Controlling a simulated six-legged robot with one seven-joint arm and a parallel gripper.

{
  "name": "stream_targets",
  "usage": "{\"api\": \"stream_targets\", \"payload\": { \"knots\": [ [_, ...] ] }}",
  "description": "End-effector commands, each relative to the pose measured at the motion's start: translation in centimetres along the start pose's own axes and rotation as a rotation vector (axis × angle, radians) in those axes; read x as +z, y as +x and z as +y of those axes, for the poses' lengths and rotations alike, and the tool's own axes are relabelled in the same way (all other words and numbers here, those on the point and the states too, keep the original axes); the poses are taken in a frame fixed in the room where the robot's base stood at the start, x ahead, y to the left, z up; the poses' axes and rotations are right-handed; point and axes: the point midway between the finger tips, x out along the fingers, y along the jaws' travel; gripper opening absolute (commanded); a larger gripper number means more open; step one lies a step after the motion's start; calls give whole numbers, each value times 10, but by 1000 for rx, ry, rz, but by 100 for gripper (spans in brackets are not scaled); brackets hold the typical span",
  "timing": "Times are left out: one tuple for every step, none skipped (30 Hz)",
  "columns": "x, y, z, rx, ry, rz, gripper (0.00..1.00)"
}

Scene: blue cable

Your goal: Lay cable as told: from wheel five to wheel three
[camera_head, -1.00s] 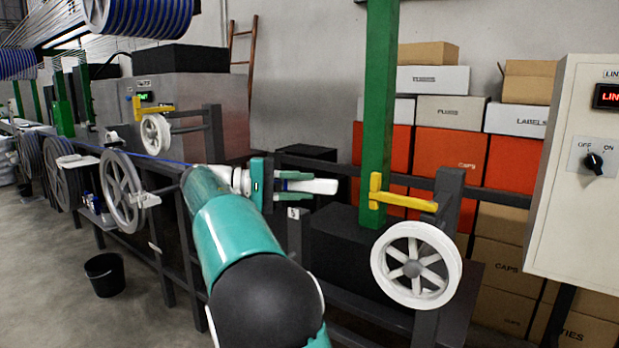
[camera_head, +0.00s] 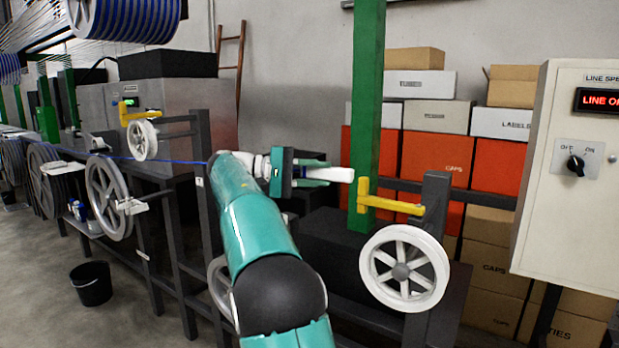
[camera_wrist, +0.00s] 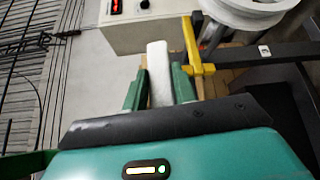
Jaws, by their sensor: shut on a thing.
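My gripper (camera_head: 325,173) is shut on a white elongated piece (camera_head: 340,174). In the wrist view this piece (camera_wrist: 159,72) sits between the green fingers (camera_wrist: 159,92) and sticks out beyond them. A thin blue cable (camera_head: 182,161) runs from the left past the small white wheel (camera_head: 143,140) to behind my arm. Whether it joins the held piece is hidden. A large white spoked wheel (camera_head: 404,268) is mounted at the right, below and right of my gripper. A grey spoked wheel (camera_head: 106,197) stands at the left. Wheel numbers are not readable.
A yellow bracket (camera_head: 390,200) and a green post (camera_head: 367,120) are close to the right of my gripper. A control cabinet (camera_head: 570,190) stands far right. Another wheel (camera_head: 219,288) is partly hidden by my arm. A black bucket (camera_head: 91,284) stands on the floor.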

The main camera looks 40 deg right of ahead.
Motion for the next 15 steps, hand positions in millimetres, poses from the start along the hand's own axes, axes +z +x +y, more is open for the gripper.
{"api": "stream_targets", "payload": {
  "knots": [
    [-5,3,0,0,0,-2,7],
    [-7,5,1,0,1,-1,7],
    [-10,7,1,0,1,-1,7],
    [-12,8,2,0,1,-1,7],
    [-14,10,2,0,1,-1,7],
    [-17,12,2,0,0,-1,7],
    [-19,14,3,0,0,-1,7],
    [-21,15,4,-1,1,-2,7],
    [-20,18,4,-1,0,-2,7],
    [-17,20,5,-1,0,-1,7],
    [-16,23,4,-1,0,-1,7],
    [-14,26,4,-1,0,-1,7],
    [-12,28,4,-1,0,-2,7],
    [-10,31,4,-1,-1,-2,7],
    [-8,34,4,-1,0,-2,7]
  ]
}}
